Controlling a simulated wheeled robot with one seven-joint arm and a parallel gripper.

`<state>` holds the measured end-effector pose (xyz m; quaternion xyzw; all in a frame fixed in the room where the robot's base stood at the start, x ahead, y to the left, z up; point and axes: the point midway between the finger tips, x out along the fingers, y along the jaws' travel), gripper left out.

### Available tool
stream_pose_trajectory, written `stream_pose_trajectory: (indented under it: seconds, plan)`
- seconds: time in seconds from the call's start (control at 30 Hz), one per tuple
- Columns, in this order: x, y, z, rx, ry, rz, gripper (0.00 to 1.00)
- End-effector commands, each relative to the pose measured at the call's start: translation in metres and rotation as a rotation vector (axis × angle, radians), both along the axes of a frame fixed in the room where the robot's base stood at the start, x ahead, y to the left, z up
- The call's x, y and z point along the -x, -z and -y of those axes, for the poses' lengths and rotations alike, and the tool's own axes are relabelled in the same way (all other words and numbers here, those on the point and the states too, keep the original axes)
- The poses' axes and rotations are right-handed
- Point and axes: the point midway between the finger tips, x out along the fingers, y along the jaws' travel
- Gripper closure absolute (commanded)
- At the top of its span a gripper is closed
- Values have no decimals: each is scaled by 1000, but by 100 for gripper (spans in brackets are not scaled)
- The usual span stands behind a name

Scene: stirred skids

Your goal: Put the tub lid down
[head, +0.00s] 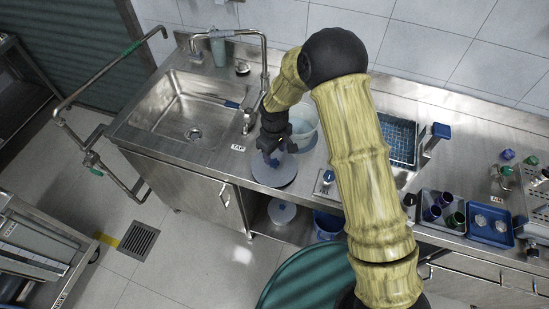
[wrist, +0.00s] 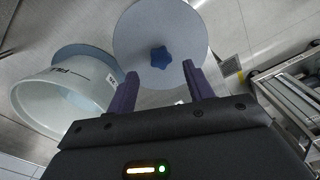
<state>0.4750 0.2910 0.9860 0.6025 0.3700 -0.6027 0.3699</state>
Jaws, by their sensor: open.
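The tub lid (head: 279,181) is a pale grey disc with a blue star-shaped knob. It appears to lie flat on the steel counter close to its front edge. In the wrist view the lid (wrist: 140,28) is ahead of my gripper, its knob (wrist: 160,57) just beyond and between the fingertips. My gripper (wrist: 160,72) is open, with a visible gap between its fingers and the knob. In the head view my gripper (head: 271,152) is above the lid, partly hiding it. The translucent tub (head: 307,138) stands open behind the lid; it also shows in the wrist view (wrist: 58,98).
The sink (head: 190,108) is to the left, with a tall faucet (head: 262,60). A small plate with a blue-topped item (head: 327,180) is just right of the lid.

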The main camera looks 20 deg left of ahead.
Motion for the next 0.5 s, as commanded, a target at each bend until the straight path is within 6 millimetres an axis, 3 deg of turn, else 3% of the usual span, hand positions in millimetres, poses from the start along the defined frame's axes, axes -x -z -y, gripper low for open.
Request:
stream_pose_trajectory:
  seconds: [0.3, 0.5]
  plan:
    - [0, -54, -1, -3, -2, 4, 48]
    - [1, -74, 0, 0, -1, 0, 48]
